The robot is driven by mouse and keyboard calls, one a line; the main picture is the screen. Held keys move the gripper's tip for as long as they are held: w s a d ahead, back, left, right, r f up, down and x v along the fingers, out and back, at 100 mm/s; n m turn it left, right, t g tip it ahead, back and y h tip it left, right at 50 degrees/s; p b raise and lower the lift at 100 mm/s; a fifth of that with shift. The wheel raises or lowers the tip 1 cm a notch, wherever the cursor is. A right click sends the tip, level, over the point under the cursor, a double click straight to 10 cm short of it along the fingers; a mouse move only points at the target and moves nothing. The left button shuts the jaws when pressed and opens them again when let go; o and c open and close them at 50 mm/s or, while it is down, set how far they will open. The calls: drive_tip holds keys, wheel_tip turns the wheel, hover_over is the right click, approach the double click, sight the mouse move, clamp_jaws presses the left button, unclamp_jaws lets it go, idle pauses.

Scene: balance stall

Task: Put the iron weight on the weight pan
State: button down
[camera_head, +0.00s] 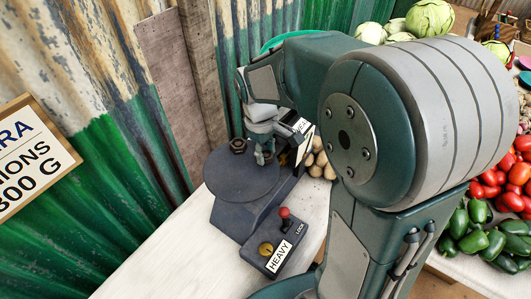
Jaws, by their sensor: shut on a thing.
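The weight pan (235,180) is a dark round plate on a dark balance base (240,218), left of centre. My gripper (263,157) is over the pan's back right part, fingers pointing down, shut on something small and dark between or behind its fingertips. That is most likely the iron weight, but the fingers largely hide it. A dark, blocky piece (238,146) with a hollow top shows just left of the fingers, at the pan's back edge. I cannot tell whether it is a weight, or whether the held thing touches the pan.
A control box (275,250) with a red-knobbed lever (284,214) marked LOCK, a brass button and a HEAVY sign adjoins the base. Potatoes (319,162) lie right of the pan, partly behind my arm. The white counter (165,250) is clear at front left. Corrugated wall stands behind.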

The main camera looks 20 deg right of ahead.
drive_tip(key=shift+a+f, duration=0.1)
drive_tip(key=shift+f, duration=0.4)
drive_tip(key=shift+a+f, duration=0.15)
drive_tip(key=shift+a, duration=0.2)
drive_tip(key=shift+c, duration=1.4)
unclamp_jaws()
drive_tip(key=shift+d, duration=0.3)
wheel_tip(320, 180, up, 12)
drive_tip(key=w+a, duration=0.1)
drive_tip(key=s+m+t, duration=0.6)
drive_tip(key=s+m, duration=0.1)
drive_tip(key=s, duration=0.8)
drive_tip(key=shift+s+d+t+y, duration=0.2)
drive_tip(key=shift+d+t+y, duration=0.2)
drive_tip(key=shift+d, duration=0.05)
